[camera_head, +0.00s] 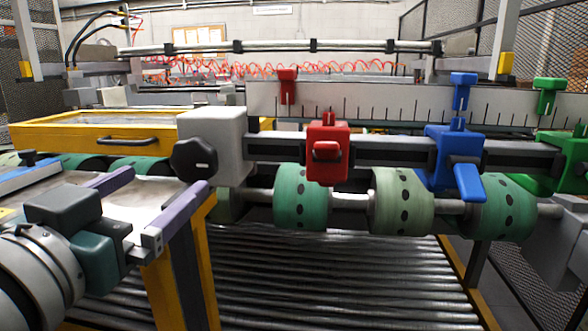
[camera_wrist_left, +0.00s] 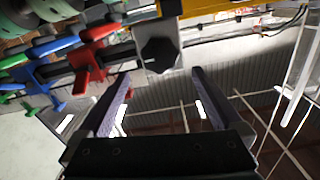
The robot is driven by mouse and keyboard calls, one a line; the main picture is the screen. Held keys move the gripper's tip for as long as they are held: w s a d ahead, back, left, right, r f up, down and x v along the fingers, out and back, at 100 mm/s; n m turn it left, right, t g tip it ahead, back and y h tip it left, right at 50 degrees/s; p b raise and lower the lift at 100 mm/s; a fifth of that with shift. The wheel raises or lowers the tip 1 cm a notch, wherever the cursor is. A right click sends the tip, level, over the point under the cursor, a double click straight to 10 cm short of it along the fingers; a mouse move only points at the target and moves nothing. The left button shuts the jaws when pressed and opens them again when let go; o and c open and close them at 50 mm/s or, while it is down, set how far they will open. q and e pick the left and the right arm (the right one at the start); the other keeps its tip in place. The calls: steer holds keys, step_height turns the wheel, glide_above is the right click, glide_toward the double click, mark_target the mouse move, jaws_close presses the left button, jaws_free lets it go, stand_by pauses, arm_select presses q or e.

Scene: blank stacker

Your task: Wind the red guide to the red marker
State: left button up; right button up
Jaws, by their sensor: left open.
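The red guide (camera_head: 327,150) sits on the dark rail, with its top pointer to the right of the red marker (camera_head: 287,85) on the white ruled scale (camera_head: 380,100). The guide also shows in the left wrist view (camera_wrist_left: 88,62). A black lobed knob (camera_head: 194,160) is on the grey block (camera_head: 215,130) at the rail's left end. My left gripper (camera_head: 168,180) is open and empty, its purple fingers pointing toward the knob. In the left wrist view the knob (camera_wrist_left: 159,55) lies just beyond the gap between the fingertips (camera_wrist_left: 160,76). My right gripper is out of view.
The blue guide (camera_head: 455,150) and green guide (camera_head: 570,160) are farther right on the rail, with blue (camera_head: 462,90) and green (camera_head: 548,95) markers above. Green rollers (camera_head: 302,197) hang below. A yellow-edged drawer (camera_head: 90,135) with a handle stands left of the knob.

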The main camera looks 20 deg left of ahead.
mark_target(187, 163)
arm_select(q)
steer(key=x, duration=0.8)
steer(key=shift+w+p, duration=0.3)
steer(key=shift+c, duration=0.4)
steer(key=c, duration=1.1)
steer(key=shift+c, duration=0.2)
steer(key=shift+r+n, duration=0.1)
steer(key=shift+n, duration=0.3)
steer(key=n+p, duration=0.2)
steer(key=shift+a+n, duration=0.1)
steer(key=shift+n, duration=0.3)
steer(key=n+p, duration=0.1)
steer(key=n, duration=0.2)
steer(key=shift+n, duration=0.3)
steer(key=n+p, duration=0.1)
steer(key=n, duration=0.2)
steer(key=shift+a+n, duration=0.1)
steer(key=shift+n, duration=0.2)
steer(key=shift+s+n+p, duration=0.1)
steer(key=shift+n+p, duration=0.25)
steer(key=shift+n, duration=1.25)
